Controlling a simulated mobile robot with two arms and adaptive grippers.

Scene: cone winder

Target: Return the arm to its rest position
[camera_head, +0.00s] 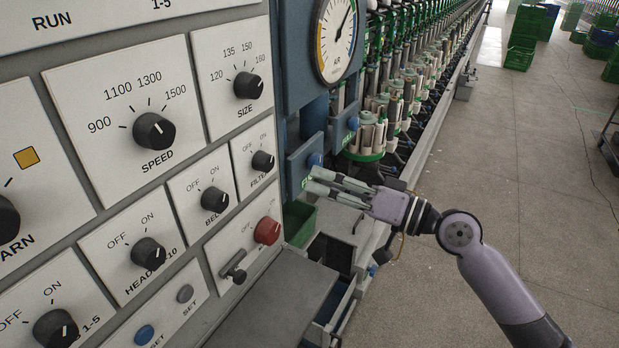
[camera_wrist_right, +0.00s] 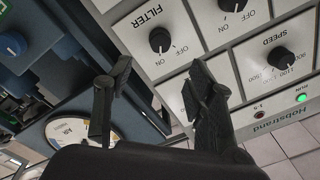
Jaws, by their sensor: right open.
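My right gripper (camera_head: 309,180) is open and empty in the head view. Its arm comes in from the lower right, and its fingers point left toward the machine, just right of the control panel (camera_head: 219,158). The fingers overlap the blue valve block (camera_head: 305,152) in the picture; I cannot tell whether they touch it. In the right wrist view, the two dark fingers of the gripper (camera_wrist_right: 158,82) are spread apart with nothing between them. The panel's FILTER knob (camera_wrist_right: 160,40) lies beyond them. My left gripper is in neither view.
The panel carries several dark knobs, including SPEED (camera_head: 154,131) and SIZE (camera_head: 248,87), and a red button (camera_head: 267,231). A round gauge (camera_head: 337,38) hangs above the gripper. A row of spindles (camera_head: 385,110) runs back. Open floor (camera_head: 500,150) lies right, with green crates (camera_head: 520,52) far off.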

